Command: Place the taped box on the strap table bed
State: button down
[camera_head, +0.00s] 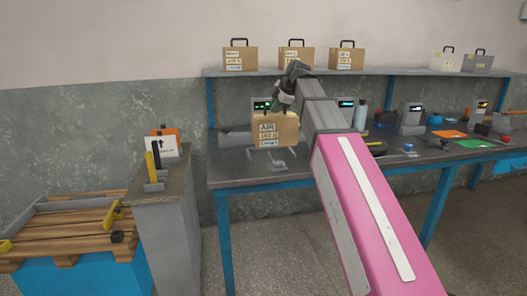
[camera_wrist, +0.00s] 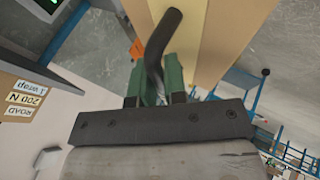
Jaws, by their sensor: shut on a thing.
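The taped box (camera_head: 275,131) is brown cardboard with labels reading AIR on its front. My gripper (camera_head: 284,99) is over its top, shut on its black handle. In the wrist view, the green fingers of my gripper (camera_wrist: 157,75) close around the curved black handle (camera_wrist: 160,38), above the box top with its pale tape strip (camera_wrist: 194,28). The box hangs upright at the left part of the bench, over a low grey metal fixture (camera_head: 270,160) that looks like the strap table bed. The box partly covers it. I cannot tell whether they touch.
More handled boxes (camera_head: 239,58) stand on the shelf (camera_head: 390,71) above the bench (camera_head: 225,175). Small displays (camera_head: 262,105) stand behind the held box. Coloured sheets (camera_head: 475,143) lie at right. A pedestal (camera_head: 165,215) and wooden pallet (camera_head: 70,238) stand at left.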

jog(key=w+a+f, duration=0.2)
jog(key=w+f, duration=0.9)
jog(key=w, duration=0.1)
dwell(0.5)
jog(key=shift+a, duration=0.1)
jog(key=c, duration=1.2)
grip_release()
jog(key=shift+s, duration=0.1)
jog(key=shift+o, duration=0.2)
jog(key=v, duration=1.2)
